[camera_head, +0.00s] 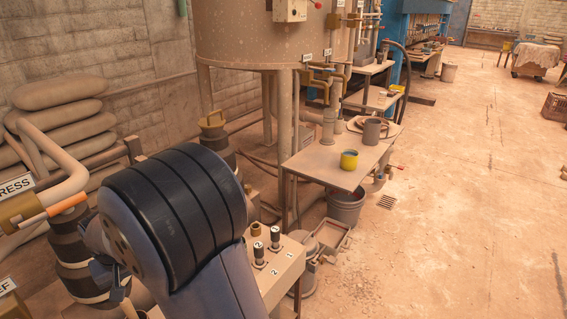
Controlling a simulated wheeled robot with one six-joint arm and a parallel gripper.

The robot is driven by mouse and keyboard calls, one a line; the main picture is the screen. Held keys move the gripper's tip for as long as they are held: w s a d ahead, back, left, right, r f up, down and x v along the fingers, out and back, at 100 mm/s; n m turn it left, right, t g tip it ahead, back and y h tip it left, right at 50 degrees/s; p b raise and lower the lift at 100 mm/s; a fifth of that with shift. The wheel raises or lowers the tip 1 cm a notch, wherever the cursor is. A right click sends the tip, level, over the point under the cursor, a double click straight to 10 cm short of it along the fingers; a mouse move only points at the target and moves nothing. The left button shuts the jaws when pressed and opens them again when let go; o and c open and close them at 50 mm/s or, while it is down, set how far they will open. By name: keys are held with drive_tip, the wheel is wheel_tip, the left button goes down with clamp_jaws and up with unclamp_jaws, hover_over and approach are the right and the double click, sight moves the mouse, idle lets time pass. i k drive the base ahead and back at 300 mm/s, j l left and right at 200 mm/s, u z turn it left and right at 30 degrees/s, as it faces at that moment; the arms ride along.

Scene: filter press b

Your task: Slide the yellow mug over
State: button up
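The yellow mug (349,160) stands upright on a tan side table (318,170), near the table's front edge. Its inside looks dark. A grey pot or mug (372,131) stands behind it to the right, apart from it. My arm fills the lower left foreground, far from the mug and touching nothing on that table. What looks like my gripper (118,292) shows as a small dark part at the left of my arm. It is partly hidden, and its fingers are too unclear to tell open from shut.
A control bench (283,268) with black knobs is close to my arm on the right. A grey bucket (346,207) stands under the side table. A large tank (270,35) on legs and pipes rises behind. The floor at right is mostly open.

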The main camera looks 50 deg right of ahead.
sight(351, 159)
drive_tip(key=z, duration=2.15)
